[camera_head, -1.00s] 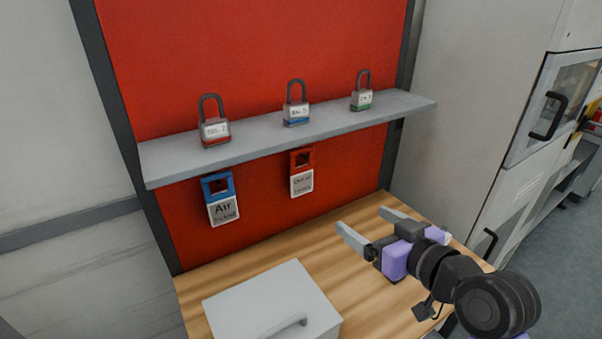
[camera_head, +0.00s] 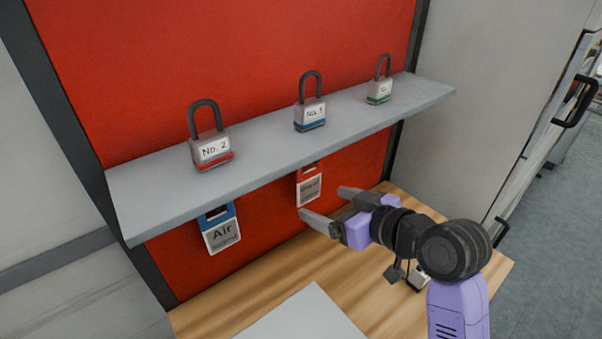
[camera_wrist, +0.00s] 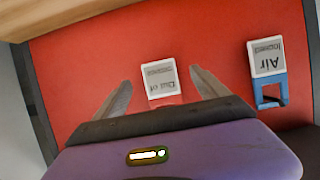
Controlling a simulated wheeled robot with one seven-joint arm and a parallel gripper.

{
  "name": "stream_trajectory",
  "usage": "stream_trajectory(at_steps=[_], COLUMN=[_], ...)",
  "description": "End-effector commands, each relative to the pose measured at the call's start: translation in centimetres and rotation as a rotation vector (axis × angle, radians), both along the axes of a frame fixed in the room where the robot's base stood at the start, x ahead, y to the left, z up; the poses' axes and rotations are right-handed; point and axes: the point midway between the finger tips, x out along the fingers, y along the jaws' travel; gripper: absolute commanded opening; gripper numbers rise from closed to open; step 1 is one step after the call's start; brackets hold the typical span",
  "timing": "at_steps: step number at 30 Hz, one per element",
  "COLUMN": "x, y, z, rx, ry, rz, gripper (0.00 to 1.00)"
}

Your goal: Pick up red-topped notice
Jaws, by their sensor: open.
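The red-topped notice (camera_head: 309,187) hangs on the red panel below the grey shelf. Its upper part is partly hidden by the shelf in the head view. In the wrist view its white label (camera_wrist: 160,79) shows upside down between the two fingers, with only a little of its red top visible above my gripper's body. My gripper (camera_head: 325,204) is open and empty, its fingers pointing at the panel near the notice's lower edge. In the wrist view the fingers (camera_wrist: 160,92) stand apart on either side of the label, and I cannot tell the remaining distance.
A blue-topped Air notice (camera_head: 220,229) hangs to the left. The grey shelf (camera_head: 270,150) juts out above my gripper, bearing three padlocks: red (camera_head: 210,148), blue (camera_head: 311,113) and green (camera_head: 379,91). A grey box (camera_head: 300,318) lies on the wooden worktop (camera_head: 385,292).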

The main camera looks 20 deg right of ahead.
Motion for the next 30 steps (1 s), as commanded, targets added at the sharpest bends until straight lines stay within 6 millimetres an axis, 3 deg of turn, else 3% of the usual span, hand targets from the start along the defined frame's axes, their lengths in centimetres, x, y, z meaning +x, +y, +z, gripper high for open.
stream_trajectory(at_steps=[15,25,26,30], x=[5.8,6.6,6.6,6.5], y=[1.7,1.9,1.9,1.9], z=[-1.6,-2.0,-2.0,-2.0], rx=[0.0,0.0,0.0,0.0], ry=[0.0,-0.002,-0.002,-0.002], rz=[0.001,0.0,0.0,0.0], gripper=[0.84,0.84,0.82,0.54])
